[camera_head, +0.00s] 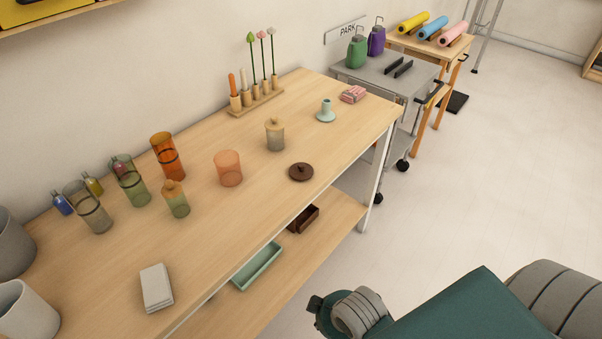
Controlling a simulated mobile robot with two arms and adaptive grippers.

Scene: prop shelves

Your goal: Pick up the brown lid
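The brown lid (301,172) is a dark round disc with a small knob on top. It lies flat, knob up, on the wooden table (225,255), near the table's front edge and towards its right end. Nothing covers it. Neither of my grippers shows in the head view. Part of my own arm, teal and grey, fills the lower right, well apart from the lid.
A salmon glass jar (228,169) stands left of the lid, and a smoky jar with a tan lid (275,135) behind it. A pale blue knobbed piece (326,112) stands farther right. A lower shelf holds a green tray (257,267) and a brown box (303,218).

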